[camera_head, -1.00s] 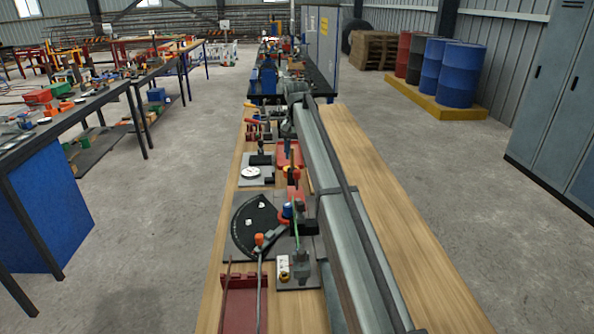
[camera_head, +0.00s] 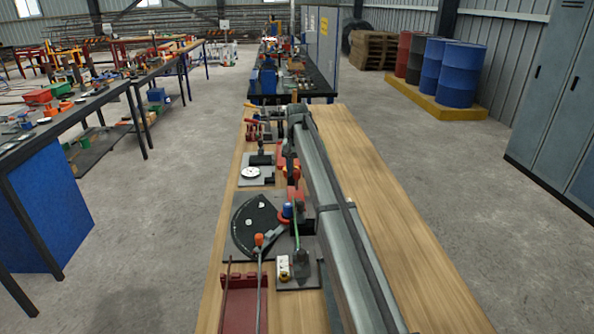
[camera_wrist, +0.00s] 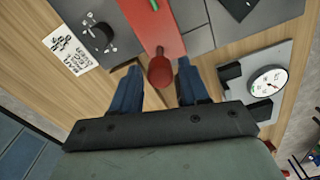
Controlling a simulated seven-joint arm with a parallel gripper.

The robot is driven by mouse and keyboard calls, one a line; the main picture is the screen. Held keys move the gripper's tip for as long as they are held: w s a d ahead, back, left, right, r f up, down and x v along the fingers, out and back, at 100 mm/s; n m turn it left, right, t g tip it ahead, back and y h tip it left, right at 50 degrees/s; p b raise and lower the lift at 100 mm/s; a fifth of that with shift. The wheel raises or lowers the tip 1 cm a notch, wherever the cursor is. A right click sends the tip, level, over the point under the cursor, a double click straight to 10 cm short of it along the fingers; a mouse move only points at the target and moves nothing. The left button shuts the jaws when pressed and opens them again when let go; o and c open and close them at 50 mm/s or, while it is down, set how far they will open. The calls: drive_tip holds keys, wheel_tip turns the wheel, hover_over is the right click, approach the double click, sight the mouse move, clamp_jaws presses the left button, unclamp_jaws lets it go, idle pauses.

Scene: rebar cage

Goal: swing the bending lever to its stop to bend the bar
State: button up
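The bending lever is a dark arm with an orange knob (camera_head: 258,240), lying over a black quarter-round bending plate (camera_head: 250,222) on the bench in the head view. Its pivot end is by a blue cylinder (camera_head: 287,211). A thin grey bar (camera_head: 260,290) runs toward the front below the knob. My gripper (camera_wrist: 160,68) shows two blue fingers, apart, in the wrist view. A red rounded piece (camera_wrist: 160,72) appears between or beneath the fingertips; contact cannot be told. The lever is not clearly visible in the wrist view.
A dial gauge (camera_head: 251,172) stands on a grey plate beyond the bending plate and also shows in the wrist view (camera_wrist: 268,82). A red rack (camera_head: 244,305) is at the front. The wooden bench's right side is clear.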

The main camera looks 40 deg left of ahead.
clamp_jaws()
idle(0.5)
